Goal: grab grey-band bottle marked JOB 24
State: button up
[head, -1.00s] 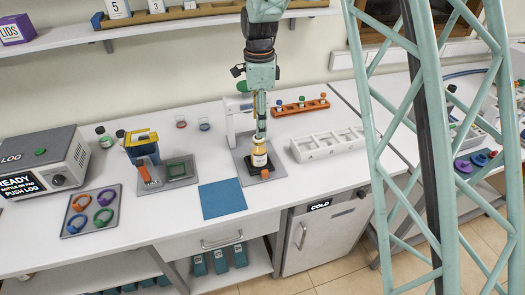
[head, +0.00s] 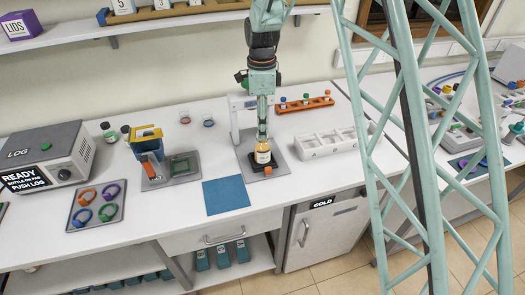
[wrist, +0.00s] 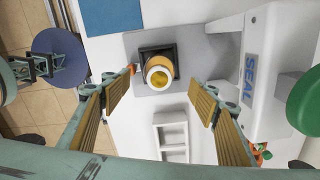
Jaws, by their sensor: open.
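A bottle of amber oil with a pale label (head: 263,155) stands upright on the dark pad of the sealing station (head: 247,143); its label is too small to read, and I cannot make out a grey band. In the wrist view the bottle (wrist: 160,72) is seen from above, with a pale round rim and amber inside. The station shows there as a white body marked SEAL (wrist: 250,70). My gripper (head: 262,137) points down right over the bottle. In the wrist view its fingers (wrist: 163,84) are spread wide on either side of the bottle, apart from it.
A white compartment rack (head: 325,146) and an orange rack (head: 305,104) stand right of the station. A blue mat (head: 226,196) lies at front left. Further left are a capping tool (head: 146,147), a ring tray (head: 75,222) and the LOG box (head: 50,155).

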aim_at(263, 148)
jog(key=shift+f, duration=3.45)
jog(key=shift+d+f+p, duration=0.1)
jog(key=shift+f+p, duration=0.25)
jog(key=shift+f, duration=2.25)
jog(key=shift+c, duration=0.5)
jog(key=c, duration=1.1)
jog(key=shift+o, duration=0.2)
jog(key=shift+r, duration=0.15)
